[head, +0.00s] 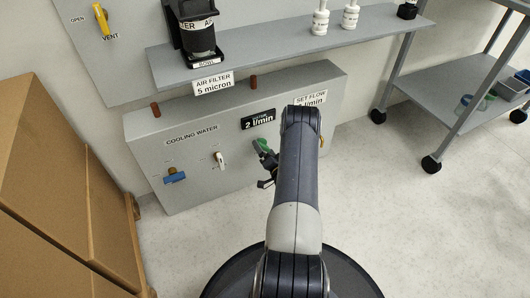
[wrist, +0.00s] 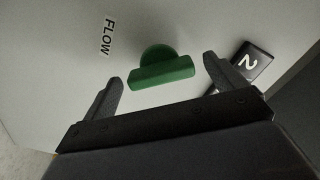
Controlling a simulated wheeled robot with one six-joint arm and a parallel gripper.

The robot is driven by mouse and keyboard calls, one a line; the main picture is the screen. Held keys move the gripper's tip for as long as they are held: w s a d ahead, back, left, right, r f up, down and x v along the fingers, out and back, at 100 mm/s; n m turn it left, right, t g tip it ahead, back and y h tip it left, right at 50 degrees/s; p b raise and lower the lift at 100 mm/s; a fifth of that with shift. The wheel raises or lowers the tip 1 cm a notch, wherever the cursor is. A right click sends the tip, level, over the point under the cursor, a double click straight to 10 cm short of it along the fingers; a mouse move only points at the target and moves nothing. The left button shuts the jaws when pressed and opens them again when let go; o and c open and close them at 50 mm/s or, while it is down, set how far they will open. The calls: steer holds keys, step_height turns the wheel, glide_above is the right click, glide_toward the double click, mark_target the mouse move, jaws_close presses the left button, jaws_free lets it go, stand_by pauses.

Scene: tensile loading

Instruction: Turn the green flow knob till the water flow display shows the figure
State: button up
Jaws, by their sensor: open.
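The green flow knob (wrist: 160,68) sits on the grey panel beside the word FLOW in the wrist view. It has a round base and a straight grip bar. In the head view the knob (head: 260,144) is partly hidden by my gripper and arm. My gripper (wrist: 163,77) is open, with one finger on each side of the knob and visible gaps to both. The display (head: 258,119) reads 2 l/min. The set-flow sign (head: 310,97) is partly covered by my arm, so its figure is hidden. The display's 2 also shows in the wrist view (wrist: 252,62).
The cooling water box (head: 190,150) also carries a blue handle (head: 174,177) and a small white lever (head: 220,160). A shelf (head: 280,45) with an air filter (head: 197,38) runs above it. Cardboard boxes (head: 50,190) stand left, a wheeled cart (head: 450,90) right.

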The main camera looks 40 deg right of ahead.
steer(key=shift+w, duration=0.2)
steer(key=shift+c, duration=0.2)
steer(key=c, duration=0.9)
steer(key=shift+c, duration=0.2)
